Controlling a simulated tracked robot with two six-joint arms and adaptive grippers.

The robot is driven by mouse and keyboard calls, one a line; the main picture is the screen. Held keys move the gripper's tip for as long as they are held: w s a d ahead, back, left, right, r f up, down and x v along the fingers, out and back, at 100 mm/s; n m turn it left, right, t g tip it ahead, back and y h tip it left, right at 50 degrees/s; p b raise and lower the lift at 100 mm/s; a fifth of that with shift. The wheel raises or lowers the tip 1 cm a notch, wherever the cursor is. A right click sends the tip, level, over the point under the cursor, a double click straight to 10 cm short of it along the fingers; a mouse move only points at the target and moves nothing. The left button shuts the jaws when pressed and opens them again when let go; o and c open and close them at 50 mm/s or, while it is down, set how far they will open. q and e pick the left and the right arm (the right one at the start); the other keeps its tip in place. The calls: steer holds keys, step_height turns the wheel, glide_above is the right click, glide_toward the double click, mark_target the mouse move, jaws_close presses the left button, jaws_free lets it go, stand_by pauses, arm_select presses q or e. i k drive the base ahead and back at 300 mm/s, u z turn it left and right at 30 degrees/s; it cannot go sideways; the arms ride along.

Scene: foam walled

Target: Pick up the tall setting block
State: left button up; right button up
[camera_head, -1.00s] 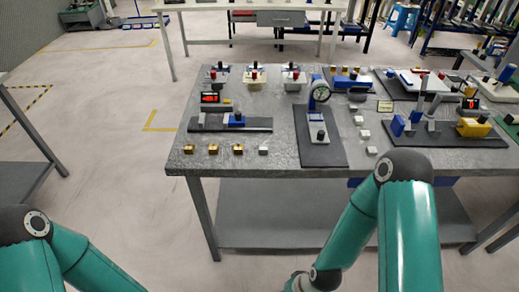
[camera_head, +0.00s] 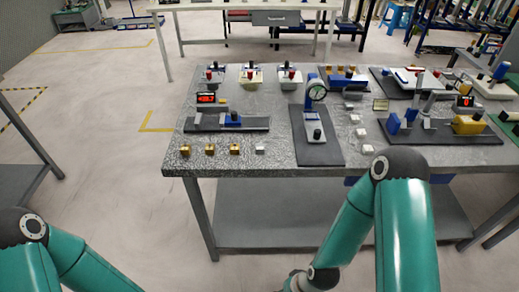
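A row of small brass-coloured blocks (camera_head: 210,150) stands near the front left edge of the grey worktable (camera_head: 277,160), with a small silver block (camera_head: 259,151) at its right end. A column of small pale silver blocks (camera_head: 362,133) runs along the right side of the dial gauge stand (camera_head: 316,112). I cannot tell which block is the tall setting block; they are too small to compare in height. My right arm bends in front of the table's front edge, and my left arm is at the lower left. Neither gripper shows in the picture.
A slide rail with a blue carriage (camera_head: 231,119) lies behind the brass blocks, with a red-lit display (camera_head: 206,99) behind it. A black plate with blue and yellow fixtures (camera_head: 470,124) fills the right side. Floor is clear left of the table.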

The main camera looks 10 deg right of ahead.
mark_target(260, 148)
steer(key=z, duration=0.4)
steer(key=i, duration=0.2)
steer(key=u, duration=2.7)
steer(key=k, duration=1.6)
steer(key=z, duration=1.05)
steer(key=i, duration=1)
